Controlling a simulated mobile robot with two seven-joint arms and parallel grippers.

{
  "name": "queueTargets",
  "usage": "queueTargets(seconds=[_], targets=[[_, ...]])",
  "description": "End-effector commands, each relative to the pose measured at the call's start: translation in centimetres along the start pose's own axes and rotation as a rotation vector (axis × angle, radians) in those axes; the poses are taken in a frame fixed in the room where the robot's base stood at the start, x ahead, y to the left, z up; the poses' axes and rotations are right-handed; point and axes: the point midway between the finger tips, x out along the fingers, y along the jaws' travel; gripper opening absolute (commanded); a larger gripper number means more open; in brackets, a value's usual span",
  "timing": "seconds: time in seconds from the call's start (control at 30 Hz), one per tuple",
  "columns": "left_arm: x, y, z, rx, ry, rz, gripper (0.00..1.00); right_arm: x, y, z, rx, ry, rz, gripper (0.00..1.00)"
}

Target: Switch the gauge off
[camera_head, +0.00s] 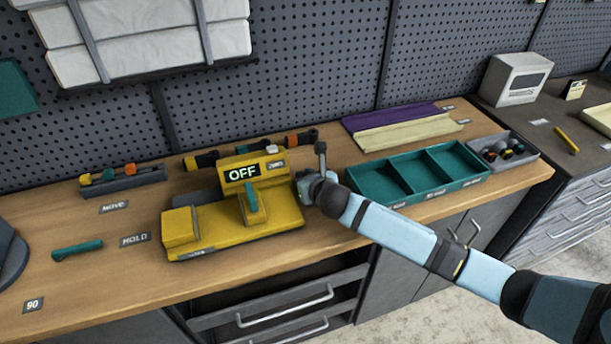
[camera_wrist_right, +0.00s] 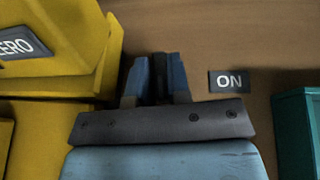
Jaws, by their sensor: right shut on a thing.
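The yellow gauge (camera_head: 215,232) stands on the wooden bench, with a black OFF sign (camera_head: 242,172) on its upper part and a teal lever (camera_head: 252,204) in front. My right gripper (camera_head: 300,188) is at the gauge's right side. In the right wrist view, the gripper's blue fingertips (camera_wrist_right: 157,82) are closed on a narrow dark part, seemingly the gauge's switch, which is mostly hidden between them. The gauge's yellow body (camera_wrist_right: 60,72) is to their left and an ON label (camera_wrist_right: 229,81) lies to their right. My left gripper is not in view.
Purple and cream strips (camera_head: 403,127) lie behind. A small grey rack (camera_head: 123,181) stands left. The bench front left is mostly clear.

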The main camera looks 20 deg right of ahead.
Motion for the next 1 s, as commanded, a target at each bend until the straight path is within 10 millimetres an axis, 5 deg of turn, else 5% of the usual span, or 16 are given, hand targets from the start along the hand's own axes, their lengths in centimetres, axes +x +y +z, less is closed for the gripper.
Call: queueTargets(seconds=[0.03,0.07,0.17,0.57,1.0], targets=[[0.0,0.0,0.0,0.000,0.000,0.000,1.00,0.0,0.0,-0.2,-0.001,0.003,0.000,0.00],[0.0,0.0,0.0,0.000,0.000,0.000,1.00,0.0,0.0,-0.2,-0.001,0.003,0.000,0.24],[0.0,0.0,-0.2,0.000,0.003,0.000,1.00,0.0,0.0,-0.1,-0.001,0.002,0.000,0.43],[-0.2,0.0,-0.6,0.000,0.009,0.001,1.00,-1.1,-0.1,0.0,-0.002,0.000,0.001,0.43],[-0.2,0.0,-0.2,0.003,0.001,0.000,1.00,-10.5,-0.1,-0.1,-0.003,0.002,0.001,0.43]])
